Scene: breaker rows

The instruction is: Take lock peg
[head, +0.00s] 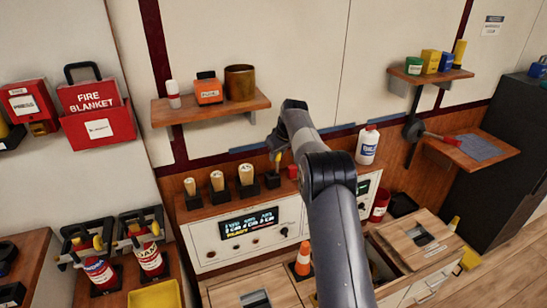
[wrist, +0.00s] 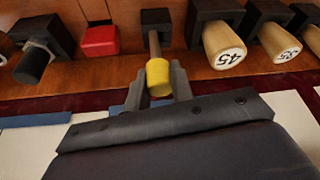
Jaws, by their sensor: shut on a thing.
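The lock peg has a yellow cap (wrist: 158,78) and a thin brown shaft (wrist: 154,45). In the wrist view its shaft reaches the black holder (wrist: 156,18) on the wooden shelf. I cannot tell how deep it sits. My gripper (wrist: 158,86) is shut on the yellow cap, one dark finger on each side. In the head view my gripper (head: 277,143) is above the black holder (head: 272,181), and the peg is small and partly hidden by the fingers.
Several pale cylinders (head: 246,173) stand in black holders left of the peg in the head view. A red block (head: 292,172) is just to its right. A display panel (head: 249,222) is below. A wall shelf (head: 210,108) with a copper cup (head: 240,82) is above left.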

